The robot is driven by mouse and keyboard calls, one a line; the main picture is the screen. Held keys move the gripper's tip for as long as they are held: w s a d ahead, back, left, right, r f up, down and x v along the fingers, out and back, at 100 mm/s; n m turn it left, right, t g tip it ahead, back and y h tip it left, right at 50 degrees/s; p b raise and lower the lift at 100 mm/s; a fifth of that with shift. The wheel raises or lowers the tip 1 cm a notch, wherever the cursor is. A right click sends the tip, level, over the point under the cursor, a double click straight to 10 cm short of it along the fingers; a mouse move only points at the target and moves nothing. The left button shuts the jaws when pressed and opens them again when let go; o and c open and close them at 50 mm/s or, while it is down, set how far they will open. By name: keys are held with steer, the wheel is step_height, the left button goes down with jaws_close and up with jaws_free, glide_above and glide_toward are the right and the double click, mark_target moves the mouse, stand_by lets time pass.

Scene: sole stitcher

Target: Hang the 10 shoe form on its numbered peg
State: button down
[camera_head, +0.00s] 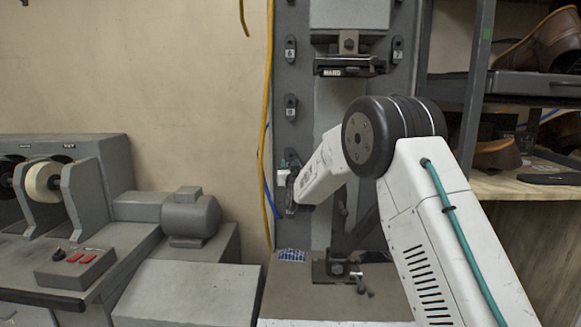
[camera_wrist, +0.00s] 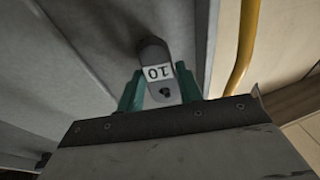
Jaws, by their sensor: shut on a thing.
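In the wrist view, a rounded grey piece (camera_wrist: 152,55) bears a white label reading 10, upside down, with a small dark hole or stud beside it. The green fingertips of my gripper (camera_wrist: 160,86) are on either side of it. I cannot tell whether this piece is the 10 shoe form's tab or the numbered peg's plate. My gripper is shut on the shoe form, whose outline is not clear. In the head view, my gripper (camera_head: 289,164) is at the left side of the grey column, just below a dark peg plate (camera_head: 292,154), partly hidden by my arm.
More numbered peg plates (camera_head: 291,107) line the column (camera_head: 328,115). A yellow hose (camera_head: 265,130) runs down its left side. A shelf with shoes (camera_head: 500,155) stands at right. A grey machine (camera_head: 100,205) is at left. A wide slab with a dark riveted edge (camera_wrist: 170,120) fills the lower wrist view.

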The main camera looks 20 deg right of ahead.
steer(key=shift+r, duration=0.1)
steer(key=c, duration=0.9)
jaws_free()
steer(key=shift+o, duration=0.2)
steer(key=shift+s, duration=0.1)
